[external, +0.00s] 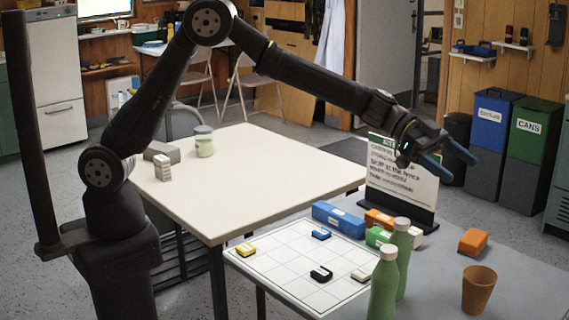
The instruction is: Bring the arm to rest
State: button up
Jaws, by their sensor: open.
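My gripper (448,167) is at the upper right, raised in the air in front of a standing sign (402,180). Its blue-tipped fingers are apart and hold nothing. It points right and slightly down, well above the grey table. My arm reaches across from the left, with its elbow high over the cream table.
A gridded white board (300,245) holds several small coloured pieces. Two green bottles (384,284), an orange-brown cup (479,289), an orange block (473,241) and a blue block (338,219) stand nearby. A jar (204,142) stands on the cream table (270,170), whose middle is clear.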

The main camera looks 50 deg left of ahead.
jog(key=s+a+n+t, duration=0.1)
jog(key=s+a, duration=0.4)
jog(key=a, duration=0.3)
jog(key=s+a+f+n+t, duration=0.1)
jog(key=s+a, duration=0.4)
jog(key=a, duration=0.3)
jog(key=s+a+f+n+t+y, duration=0.1)
jog(key=s+a+t, duration=0.1)
jog(key=s+a, duration=0.4)
jog(key=a, duration=0.3)
jog(key=shift+f+n, duration=0.25)
jog(key=shift+n, duration=0.05)
